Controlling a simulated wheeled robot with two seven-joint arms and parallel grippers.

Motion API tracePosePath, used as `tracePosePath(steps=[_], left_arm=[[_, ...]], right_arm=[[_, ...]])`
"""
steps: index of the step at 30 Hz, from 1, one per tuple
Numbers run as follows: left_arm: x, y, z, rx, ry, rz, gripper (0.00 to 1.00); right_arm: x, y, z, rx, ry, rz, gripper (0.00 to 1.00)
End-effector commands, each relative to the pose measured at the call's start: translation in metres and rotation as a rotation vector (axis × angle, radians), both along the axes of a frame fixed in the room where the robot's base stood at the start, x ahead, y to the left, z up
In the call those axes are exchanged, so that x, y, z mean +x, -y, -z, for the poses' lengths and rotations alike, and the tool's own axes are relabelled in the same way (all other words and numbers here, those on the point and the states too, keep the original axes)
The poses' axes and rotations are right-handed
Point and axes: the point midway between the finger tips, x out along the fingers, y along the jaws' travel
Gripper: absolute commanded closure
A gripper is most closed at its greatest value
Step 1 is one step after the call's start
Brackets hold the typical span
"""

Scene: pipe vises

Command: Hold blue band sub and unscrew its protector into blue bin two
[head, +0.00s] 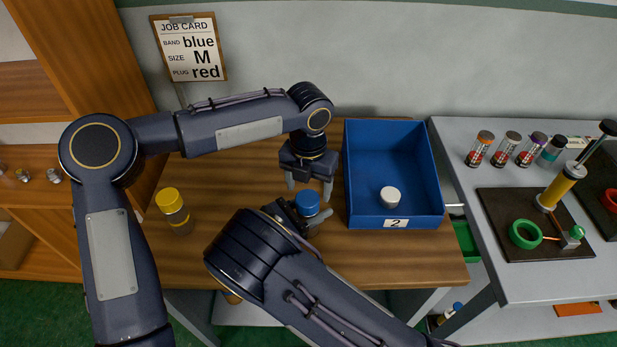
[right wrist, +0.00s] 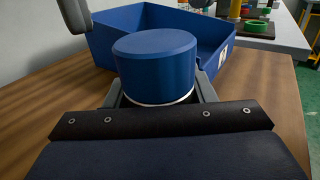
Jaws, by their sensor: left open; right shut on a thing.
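The blue band sub (head: 307,203) stands upright near the front of the wooden table and shows a smooth blue top. In the right wrist view the blue cylinder (right wrist: 155,65) sits between the fingers, with a pale rim under it; its lower body is hidden. My right gripper (head: 300,217) is shut on it. My left gripper (head: 309,188) points down just above and behind the blue top, open and empty. Blue bin two (head: 395,224), labelled 2, stands right of the grippers. A white cap (head: 390,197) lies in it near the front.
A yellow-topped sub (head: 173,206) stands at the table's left. The grey bench (head: 460,128) on the right carries several small capped jars and a vise board (head: 500,243).

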Motion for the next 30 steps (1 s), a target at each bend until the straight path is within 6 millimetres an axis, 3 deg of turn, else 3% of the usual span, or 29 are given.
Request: tracePosePath(steps=[3, 9, 20, 30], left_arm=[[-0.001, 0.0, 0.02, -0.001, -0.004, 0.001, 0.33], [0.0, 0.0, 0.04, -0.001, -0.001, -0.001, 0.33], [0.0, 0.0, 0.045, -0.001, 0.001, -0.002, 0.33], [0.0, 0.001, 0.045, -0.003, 0.0, -0.001, 0.77]], right_arm=[[0.0, -0.001, 0.0, 0.002, 0.0, -0.002, 1.0], [0.0, -0.001, 0.0, 0.002, 0.0, -0.002, 1.0], [0.0, -0.001, 0.0, 0.003, 0.001, -0.002, 1.0], [0.0, -0.001, 0.0, 0.002, 0.001, -0.003, 1.0]])
